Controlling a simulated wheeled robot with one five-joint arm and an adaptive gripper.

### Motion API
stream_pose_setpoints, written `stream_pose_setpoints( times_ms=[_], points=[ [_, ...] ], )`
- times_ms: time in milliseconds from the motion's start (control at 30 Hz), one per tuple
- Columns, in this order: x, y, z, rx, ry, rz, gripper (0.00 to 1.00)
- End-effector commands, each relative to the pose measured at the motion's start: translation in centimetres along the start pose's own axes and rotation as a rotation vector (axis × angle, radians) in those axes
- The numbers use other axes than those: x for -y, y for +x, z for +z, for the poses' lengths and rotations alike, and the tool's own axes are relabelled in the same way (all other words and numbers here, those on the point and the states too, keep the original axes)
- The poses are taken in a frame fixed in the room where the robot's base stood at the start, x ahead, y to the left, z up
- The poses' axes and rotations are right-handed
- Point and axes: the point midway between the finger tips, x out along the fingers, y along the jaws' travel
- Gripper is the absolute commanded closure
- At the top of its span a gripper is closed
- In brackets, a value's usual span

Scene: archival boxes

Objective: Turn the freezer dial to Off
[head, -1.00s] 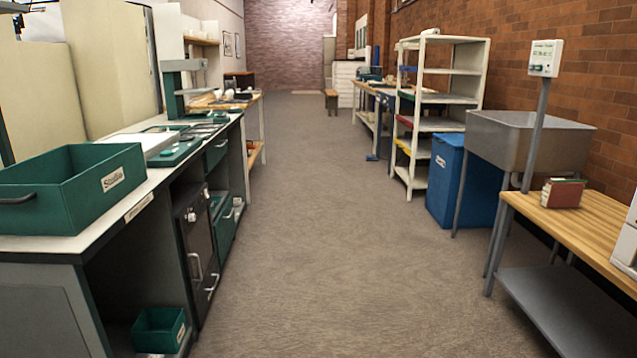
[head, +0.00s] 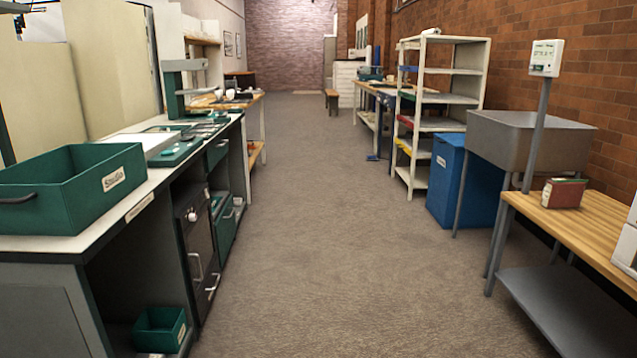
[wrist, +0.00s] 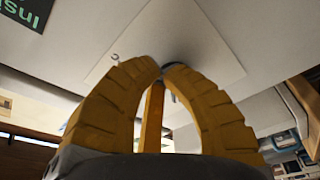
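A dark cabinet unit (head: 201,240) under the left counter has a small pale round knob (head: 192,216) near its top and light handles below. It may be the freezer with its dial, but no label is readable and the knob's setting is too small to tell. My gripper (wrist: 163,69) shows only in the wrist view. Its two yellow ribbed fingers curve together and their tips appear to meet, with no held object visible. A pale flat panel (wrist: 205,40) fills the view beyond the tips. The dial does not show in the wrist view.
A green bin (head: 70,195) stands on the left counter, and a smaller green bin (head: 160,330) sits low beneath it. The floor aisle (head: 300,200) is clear. A blue bin (head: 460,185), a sink (head: 530,140) and a wooden bench (head: 570,230) line the right side.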

Motion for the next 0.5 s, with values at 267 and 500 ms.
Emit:
stream_pose_setpoints(
  times_ms=[267,500],
  points=[
    [0.1,-0.2,0.0,0.001,0.000,-0.001,1.00],
    [0.7,-2.6,-0.2,-0.004,0.000,-0.008,1.00]
  ],
)
